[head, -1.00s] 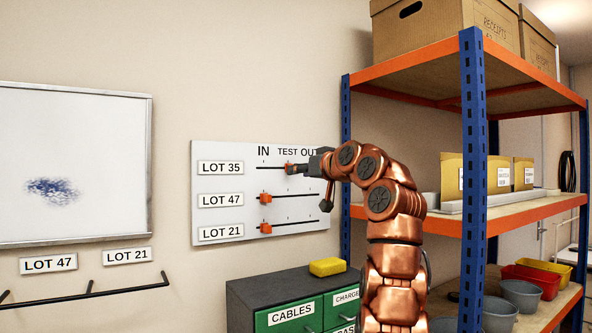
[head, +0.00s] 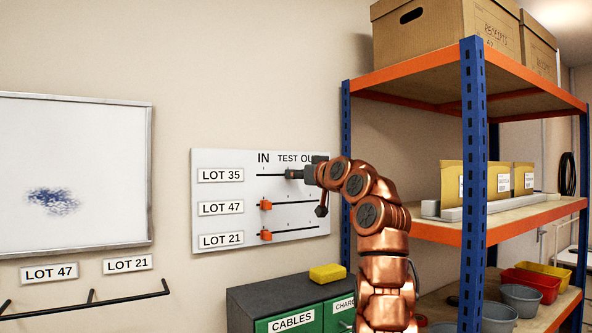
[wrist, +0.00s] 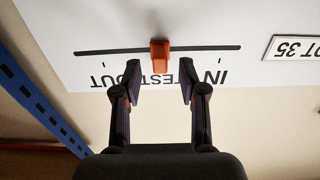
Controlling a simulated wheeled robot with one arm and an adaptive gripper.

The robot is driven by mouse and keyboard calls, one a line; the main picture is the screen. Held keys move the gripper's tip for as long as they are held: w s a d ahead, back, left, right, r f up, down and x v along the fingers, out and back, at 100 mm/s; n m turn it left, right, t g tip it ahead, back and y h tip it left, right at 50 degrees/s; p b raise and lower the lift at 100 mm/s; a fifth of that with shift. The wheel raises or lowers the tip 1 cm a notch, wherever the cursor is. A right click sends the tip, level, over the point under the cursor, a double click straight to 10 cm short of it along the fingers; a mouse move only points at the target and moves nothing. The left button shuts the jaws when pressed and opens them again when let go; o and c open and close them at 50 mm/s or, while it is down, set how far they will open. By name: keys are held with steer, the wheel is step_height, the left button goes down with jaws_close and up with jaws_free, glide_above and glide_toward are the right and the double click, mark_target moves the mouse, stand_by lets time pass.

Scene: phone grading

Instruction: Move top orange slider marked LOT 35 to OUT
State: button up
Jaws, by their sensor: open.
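The orange LOT 35 slider (wrist: 160,56) sits near the middle of its black track, by the word TEST, in the wrist view, which shows the board upside down. My gripper (wrist: 160,70) is open, with one finger on each side of the slider's line and the tips just short of it; I cannot tell whether they touch it. The LOT 35 label (head: 220,175) is left of the track. OUT is at the track's right end, partly covered by my arm.
The LOT 47 slider (head: 265,204) and LOT 21 slider (head: 265,236) sit near the IN side on lower tracks. A blue-and-orange shelf (head: 473,190) stands close on the right. A drawer cabinet (head: 290,292) with a yellow sponge (head: 327,272) is below the board.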

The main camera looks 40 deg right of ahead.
steer(key=shift+w, duration=0.8)
jaws_close()
